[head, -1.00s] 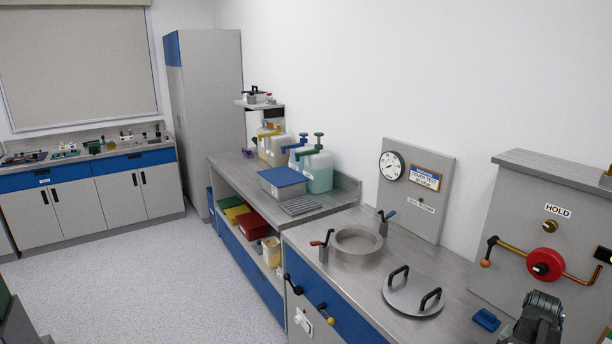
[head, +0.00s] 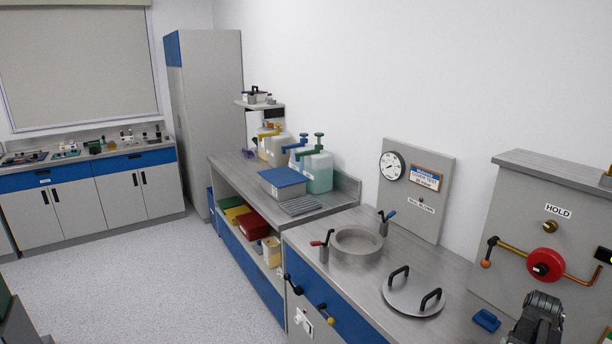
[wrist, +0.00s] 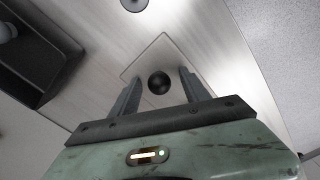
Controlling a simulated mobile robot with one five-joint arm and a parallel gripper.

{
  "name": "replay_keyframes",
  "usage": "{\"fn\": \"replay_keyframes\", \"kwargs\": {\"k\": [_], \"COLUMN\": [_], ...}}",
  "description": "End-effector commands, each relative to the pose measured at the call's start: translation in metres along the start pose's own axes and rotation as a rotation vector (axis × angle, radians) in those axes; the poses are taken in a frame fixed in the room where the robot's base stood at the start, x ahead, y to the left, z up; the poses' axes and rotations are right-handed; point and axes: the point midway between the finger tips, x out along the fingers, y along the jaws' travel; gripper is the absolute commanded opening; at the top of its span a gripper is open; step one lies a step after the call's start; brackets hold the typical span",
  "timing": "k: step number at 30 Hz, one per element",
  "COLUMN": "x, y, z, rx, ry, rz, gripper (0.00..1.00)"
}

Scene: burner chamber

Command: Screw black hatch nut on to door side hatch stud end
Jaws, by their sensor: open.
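In the wrist view, my gripper (wrist: 160,76) is open. Its two grey fingers stand on either side of a round black knob-like thing (wrist: 159,83), which looks like the black hatch nut. The black thing lies over a square, outlined patch of a pale panel or top (wrist: 165,50); whether it touches the fingers or the surface, I cannot tell. No stud end can be made out with certainty.
In the head view, the counter holds a round ring (head: 358,243), a two-handled lid (head: 413,295) and a blue block (head: 486,320). A "HOLD" panel (head: 520,225) with a red wheel (head: 544,265) stands at right. The floor (head: 150,290) at left is clear.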

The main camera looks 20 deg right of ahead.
Motion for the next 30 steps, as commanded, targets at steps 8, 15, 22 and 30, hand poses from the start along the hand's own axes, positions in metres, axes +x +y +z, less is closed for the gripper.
{"fn": "replay_keyframes", "kwargs": {"k": [8, 15, 22, 30], "x": [0.0000, 0.0000, 0.0000, 0.0000], "y": [0.0002, 0.0003, 0.0004, 0.0002], "z": [0.0003, 0.0005, 0.0005, 0.0008], "rx": [-0.442, -0.838, -0.871, -0.869], "ry": [0.000, 0.000, 0.000, 0.000], "rz": [0.000, 0.000, 0.000, -0.001], "gripper": [0.54, 0.54, 0.54, 0.00]}}
